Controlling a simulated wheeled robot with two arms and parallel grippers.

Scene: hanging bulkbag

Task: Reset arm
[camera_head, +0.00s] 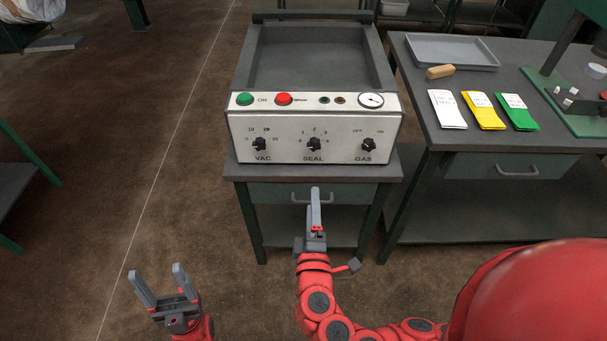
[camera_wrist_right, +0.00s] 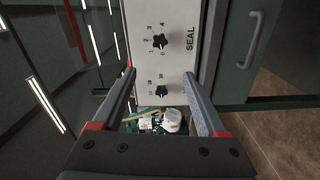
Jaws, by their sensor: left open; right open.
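My left gripper (camera_head: 157,271) is open and empty over the floor at the lower left, away from the tables. My right gripper (camera_head: 315,197) is in front of the vacuum sealing machine (camera_head: 240,147), at the drawer below its panel in the picture; its fingers point toward the machine. In the right wrist view my right gripper (camera_wrist_right: 159,74) is open with nothing held. That view is turned sideways; the machine's panel with the SEAL knob (camera_wrist_right: 160,41) and VAC knob (camera_wrist_right: 161,90) shows between and beyond the fingers. I cannot tell whether a finger touches the machine.
The machine stands on a table with a drawer. A right-hand table (camera_head: 415,105) carries a grey tray (camera_head: 450,51), a wooden block (camera_head: 440,72), and white (camera_head: 447,109), yellow (camera_head: 483,111) and green (camera_head: 514,111) packets. Open floor (camera_head: 170,130) lies left of the machine.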

